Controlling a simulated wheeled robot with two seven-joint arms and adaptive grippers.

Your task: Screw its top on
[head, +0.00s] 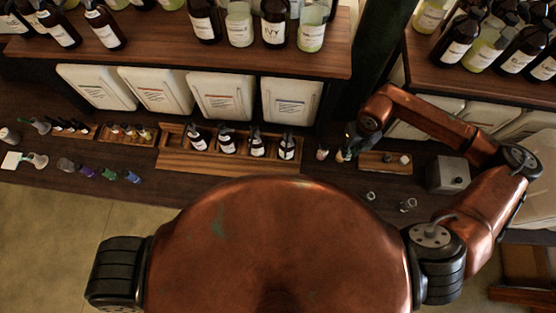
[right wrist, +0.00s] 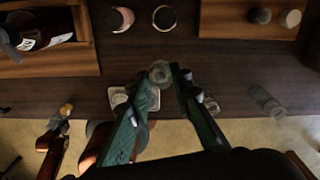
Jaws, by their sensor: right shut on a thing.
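My right gripper (right wrist: 166,76) has its two green fingers closed on a small clear round thing (right wrist: 160,71), held over the dark counter. I cannot tell whether it is a bottle or its top. In the head view the right gripper (head: 350,140) is small and dark beside two small jars. One jar has a pinkish top (right wrist: 118,19) and the other a dark one (right wrist: 164,18); both stand just beyond the fingertips. A clear glass bottle (right wrist: 268,100) lies on its side at the right of the wrist view. My left gripper is not in view.
A small wooden tray (head: 375,168) holds small round pieces. A wooden rack (head: 190,165) holds several brown pump bottles. A grey box (head: 447,174) stands at the right. A pale square piece (right wrist: 120,96) lies close by the left finger.

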